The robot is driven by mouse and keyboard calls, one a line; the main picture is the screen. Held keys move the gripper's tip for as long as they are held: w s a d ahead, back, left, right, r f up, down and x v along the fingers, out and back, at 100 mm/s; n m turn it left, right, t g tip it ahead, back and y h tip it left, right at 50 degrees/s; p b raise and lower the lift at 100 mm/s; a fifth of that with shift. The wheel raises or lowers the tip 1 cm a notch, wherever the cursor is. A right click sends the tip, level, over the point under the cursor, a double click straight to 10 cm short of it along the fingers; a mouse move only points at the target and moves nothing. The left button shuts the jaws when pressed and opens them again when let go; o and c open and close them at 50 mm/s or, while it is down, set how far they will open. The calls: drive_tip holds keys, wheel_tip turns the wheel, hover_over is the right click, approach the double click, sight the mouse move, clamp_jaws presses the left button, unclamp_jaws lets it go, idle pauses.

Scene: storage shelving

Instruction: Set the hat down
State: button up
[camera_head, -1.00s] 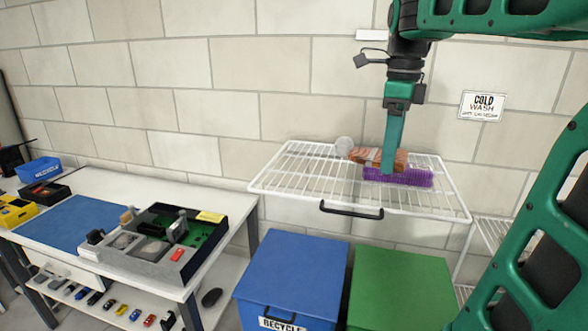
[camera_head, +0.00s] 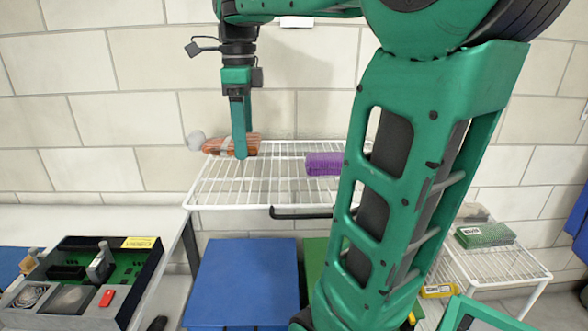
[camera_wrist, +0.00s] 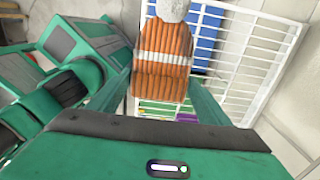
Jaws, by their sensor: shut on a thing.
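The hat (camera_head: 221,145) is orange knit with a pale stripe and a grey pompom, which points left in the head view. My gripper (camera_head: 240,154) points down and is shut on the hat near its brim end.
A purple brush-like block (camera_head: 323,164) lies on the shelf to the right of the hat, partly beside my arm. The wires between are bare. Blue (camera_head: 240,282) and green bins stand below. A workbench (camera_head: 100,215) is at left, a lower wire rack (camera_head: 505,262) at right.

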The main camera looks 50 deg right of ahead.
hover_over(269, 171)
wheel_tip(269, 171, down, 7)
drive_tip(key=shift+a, duration=0.1)
drive_tip(key=shift+f, duration=2)
drive_tip(key=shift+f, duration=0.1)
drive_tip(key=o, duration=1)
drive_tip(key=shift+o, duration=0.2)
wheel_tip(269, 171, up, 12)
drive_tip(key=shift+s, duration=0.1)
